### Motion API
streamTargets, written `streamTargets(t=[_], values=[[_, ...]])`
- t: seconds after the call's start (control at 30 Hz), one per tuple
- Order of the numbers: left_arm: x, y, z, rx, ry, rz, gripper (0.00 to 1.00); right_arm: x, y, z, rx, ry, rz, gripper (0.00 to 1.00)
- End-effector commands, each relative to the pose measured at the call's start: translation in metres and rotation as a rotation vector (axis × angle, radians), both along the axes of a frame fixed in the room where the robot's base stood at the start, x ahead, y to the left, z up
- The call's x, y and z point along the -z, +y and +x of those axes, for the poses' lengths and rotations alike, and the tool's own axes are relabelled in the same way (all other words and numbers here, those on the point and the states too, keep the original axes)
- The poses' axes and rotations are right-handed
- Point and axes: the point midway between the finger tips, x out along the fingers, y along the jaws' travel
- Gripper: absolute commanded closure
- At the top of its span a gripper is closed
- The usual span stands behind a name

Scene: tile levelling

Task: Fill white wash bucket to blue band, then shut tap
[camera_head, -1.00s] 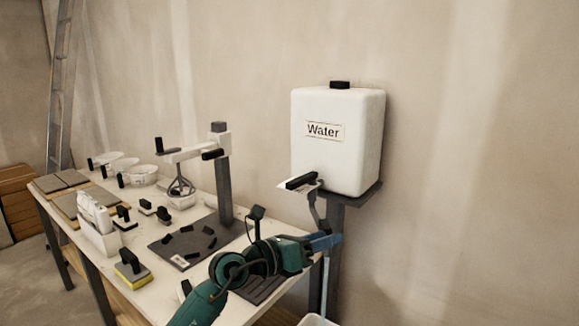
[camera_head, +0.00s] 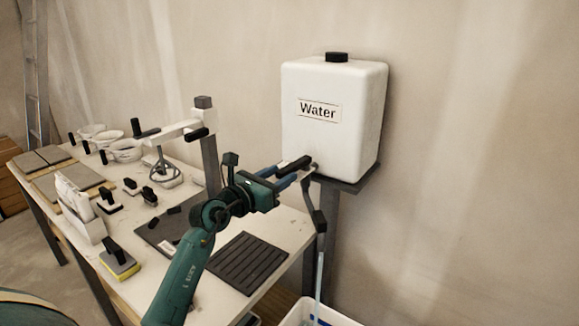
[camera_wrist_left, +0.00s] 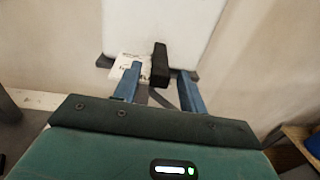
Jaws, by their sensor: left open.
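The white water tank (camera_head: 335,125), labelled "Water", stands on a grey bracket against the wall. Its tap has a black lever (camera_head: 295,164), pointing left from the tank's lower front. A thin pale-blue stream (camera_head: 319,270) falls from the dark spout (camera_head: 319,218) into the white bucket (camera_head: 347,320), cut off by the bottom edge. Some blue shows inside the bucket; I cannot tell the water level against the band. My left gripper (camera_head: 288,176) is open at the lever. In the left wrist view the lever (camera_wrist_left: 160,62) lies between its blue fingers (camera_wrist_left: 159,88). My right gripper is not in view.
The workbench (camera_head: 205,237) left of the tank holds a ridged black mat (camera_head: 248,262), a yellow-and-black sponge float (camera_head: 120,260), a mixer stand (camera_head: 209,165), and several pots and tiles. A ladder (camera_head: 35,90) leans at the far left. The wall right of the tank is bare.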

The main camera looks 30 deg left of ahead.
Motion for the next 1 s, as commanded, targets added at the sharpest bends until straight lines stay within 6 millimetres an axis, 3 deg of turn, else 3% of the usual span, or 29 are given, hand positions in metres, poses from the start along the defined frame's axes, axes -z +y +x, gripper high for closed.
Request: streamTargets(t=[0.23,0.63,1.0], values=[[-0.001,-0.008,0.034,0.0,-0.001,-0.002,0.58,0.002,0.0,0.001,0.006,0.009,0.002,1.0],[0.0,-0.01,0.042,0.0,0.0,0.0,0.58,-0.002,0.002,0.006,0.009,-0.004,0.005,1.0],[0.0,-0.01,0.042,0.0,0.0,-0.001,0.88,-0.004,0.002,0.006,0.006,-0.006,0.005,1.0]])
